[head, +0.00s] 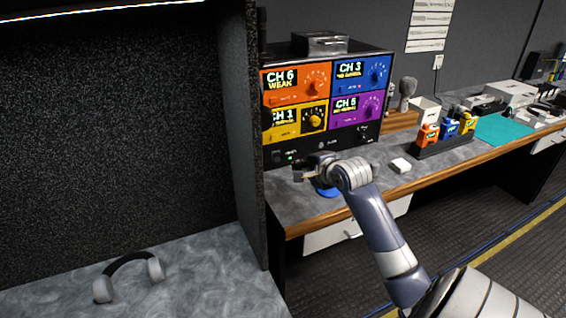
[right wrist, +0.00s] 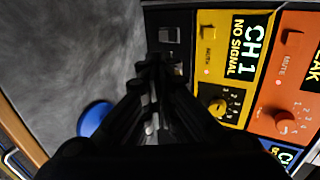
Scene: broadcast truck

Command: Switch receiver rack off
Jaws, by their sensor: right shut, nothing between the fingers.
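The receiver rack (head: 321,142) stands at the back left of the desk, with orange, blue, yellow and purple channel panels whose displays are lit. Its black lower strip has a small switch (head: 277,156) at the left and a green light (head: 290,157) beside it. The strip's switch also shows at the top of the right wrist view (right wrist: 170,36). My right gripper (head: 300,172) is shut and empty, low in front of the strip's left part. In the right wrist view its dark fingers (right wrist: 152,68) point toward the strip and hide part of it; contact cannot be told.
A blue round object (right wrist: 95,119) lies on the desk below my right gripper.

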